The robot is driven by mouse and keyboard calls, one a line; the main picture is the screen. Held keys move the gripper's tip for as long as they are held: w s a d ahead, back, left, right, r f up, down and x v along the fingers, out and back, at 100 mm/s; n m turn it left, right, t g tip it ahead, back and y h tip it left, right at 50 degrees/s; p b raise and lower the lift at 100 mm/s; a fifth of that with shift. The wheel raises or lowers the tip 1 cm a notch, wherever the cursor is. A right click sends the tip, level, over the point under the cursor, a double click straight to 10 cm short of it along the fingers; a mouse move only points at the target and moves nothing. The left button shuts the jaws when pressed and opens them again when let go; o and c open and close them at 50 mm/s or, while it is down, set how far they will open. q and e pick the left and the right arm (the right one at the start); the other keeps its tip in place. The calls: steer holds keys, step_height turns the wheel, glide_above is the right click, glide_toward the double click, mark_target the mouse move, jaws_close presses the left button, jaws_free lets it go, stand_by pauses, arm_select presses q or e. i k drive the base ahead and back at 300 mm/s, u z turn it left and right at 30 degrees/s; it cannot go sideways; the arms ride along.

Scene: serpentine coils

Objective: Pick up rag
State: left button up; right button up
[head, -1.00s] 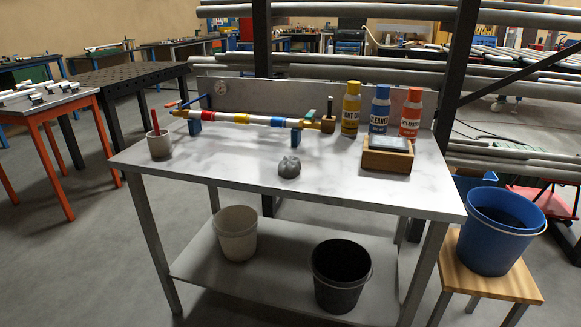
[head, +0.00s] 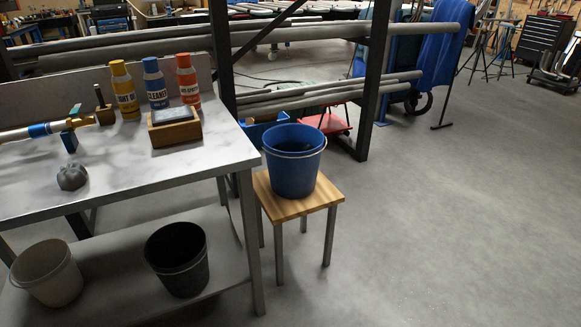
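A small grey crumpled lump (head: 72,177), which looks like the rag, sits on the grey-white worktable (head: 180,165) near its front edge, at the left of the head view. It stands clear of the other things on the table. Neither of my grippers shows in the head view.
Light oil (head: 125,92), cleaner (head: 155,85) and orange-red (head: 188,82) bottles stand behind a wooden box (head: 174,127). A pipe assembly (head: 30,131) lies at left. A blue bucket (head: 292,165) stands on a stool (head: 325,193). Two buckets stand on the lower shelf. Floor (head: 460,220) at right is open.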

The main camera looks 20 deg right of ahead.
mark_target(71, 177)
steer(key=u, duration=0.8)
steer(key=i, duration=1)
